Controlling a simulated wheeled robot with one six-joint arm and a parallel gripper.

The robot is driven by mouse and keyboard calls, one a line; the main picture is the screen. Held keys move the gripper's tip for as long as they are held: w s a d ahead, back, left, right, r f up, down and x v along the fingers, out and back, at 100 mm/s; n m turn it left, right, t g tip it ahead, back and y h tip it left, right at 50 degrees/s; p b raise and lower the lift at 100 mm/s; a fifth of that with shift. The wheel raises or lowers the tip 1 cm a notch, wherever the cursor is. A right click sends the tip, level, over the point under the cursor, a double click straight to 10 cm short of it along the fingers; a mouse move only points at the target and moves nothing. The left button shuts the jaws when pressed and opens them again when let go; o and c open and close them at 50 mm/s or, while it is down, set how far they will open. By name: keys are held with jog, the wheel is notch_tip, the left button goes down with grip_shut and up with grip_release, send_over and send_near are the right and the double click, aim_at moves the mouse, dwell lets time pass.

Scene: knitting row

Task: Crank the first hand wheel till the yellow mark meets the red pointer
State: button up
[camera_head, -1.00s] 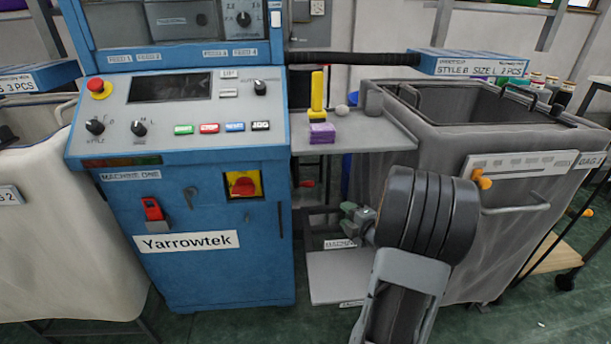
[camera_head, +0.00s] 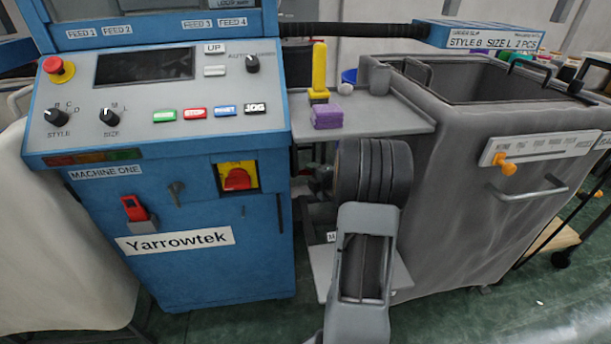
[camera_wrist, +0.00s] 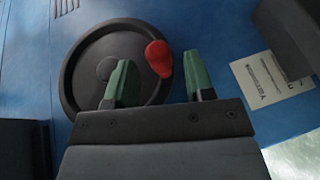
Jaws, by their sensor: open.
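The hand wheel (camera_wrist: 92,77) is a dark round disc on a blue machine panel in the wrist view. Its red knob (camera_wrist: 158,58) sticks out at the wheel's right side. My gripper (camera_wrist: 160,80) is open, with one green finger over the wheel and the other to the right of the knob. The knob shows in the gap between the fingertips; contact cannot be told. I see no yellow mark or red pointer on the wheel. In the head view my dark wrist hides most of my gripper, and the wheel does not show.
The blue machine one (camera_head: 190,255) stands left of my arm. A grey shelf (camera_head: 395,122) above my wrist holds a yellow-topped item (camera_head: 318,70) and a purple block (camera_head: 327,117). A large grey bin (camera_head: 440,215) stands close on the right. Green floor lies in front.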

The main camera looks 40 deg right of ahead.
aim_at(309, 173)
jog(key=shift+x, duration=1.6)
jog(key=shift+a, duration=0.1)
grip_shut()
